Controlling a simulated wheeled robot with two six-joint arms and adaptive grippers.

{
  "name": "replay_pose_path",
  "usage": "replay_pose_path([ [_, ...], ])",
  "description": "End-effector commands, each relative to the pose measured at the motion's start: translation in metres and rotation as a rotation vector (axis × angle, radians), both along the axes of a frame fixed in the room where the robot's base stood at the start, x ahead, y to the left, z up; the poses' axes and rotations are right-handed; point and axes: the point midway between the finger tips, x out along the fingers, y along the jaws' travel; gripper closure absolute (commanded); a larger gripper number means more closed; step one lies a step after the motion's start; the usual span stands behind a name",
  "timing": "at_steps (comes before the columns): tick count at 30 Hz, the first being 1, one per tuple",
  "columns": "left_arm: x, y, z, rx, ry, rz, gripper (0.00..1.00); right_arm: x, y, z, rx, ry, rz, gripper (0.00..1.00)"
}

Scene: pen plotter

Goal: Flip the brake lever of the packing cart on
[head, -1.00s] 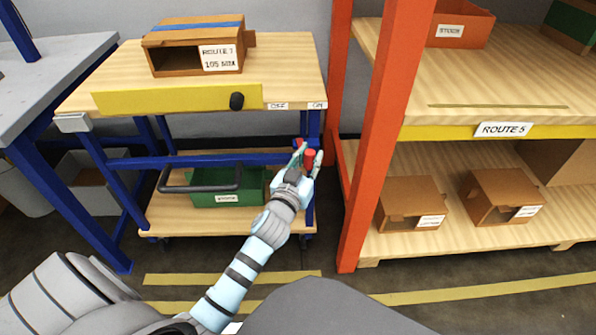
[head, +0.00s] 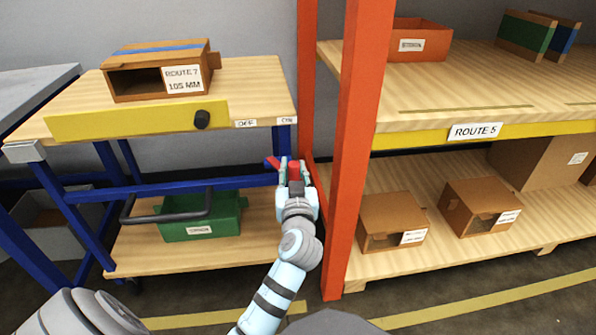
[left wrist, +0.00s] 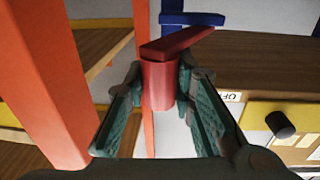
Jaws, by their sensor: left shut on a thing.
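The packing cart (head: 268,88) has a wooden top and a blue frame. Its red brake lever (head: 272,162) is by the right front post, below the OFF label (head: 246,123) and ON label (head: 287,120). My left gripper (head: 294,174) is shut around the lever's red cylindrical grip, just below and slightly right of the ON label. In the left wrist view the grip (left wrist: 158,86) stands between the fingers of my left gripper (left wrist: 160,88), and the red bar slants up to the right. The fingers partly hide the grip. My right gripper is not in view.
An orange rack post (head: 362,130) stands close to the right of my left gripper. A black knob (head: 202,119) sticks out in front.

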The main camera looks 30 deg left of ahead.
Motion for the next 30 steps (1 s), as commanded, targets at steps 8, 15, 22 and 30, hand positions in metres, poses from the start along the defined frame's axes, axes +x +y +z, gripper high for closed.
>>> replay_pose_path([
  [8,0.001,-0.002,0.000,0.000,0.000,-0.003,0.66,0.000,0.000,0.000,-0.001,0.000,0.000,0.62],
  [15,0.001,-0.002,0.000,0.000,0.000,-0.004,0.55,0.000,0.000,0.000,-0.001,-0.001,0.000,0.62],
  [22,0.001,-0.002,0.013,0.000,-0.005,-0.003,0.55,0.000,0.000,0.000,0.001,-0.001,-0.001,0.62],
  [30,0.001,-0.002,0.079,0.000,-0.006,-0.005,0.55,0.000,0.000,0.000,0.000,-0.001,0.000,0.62],
])
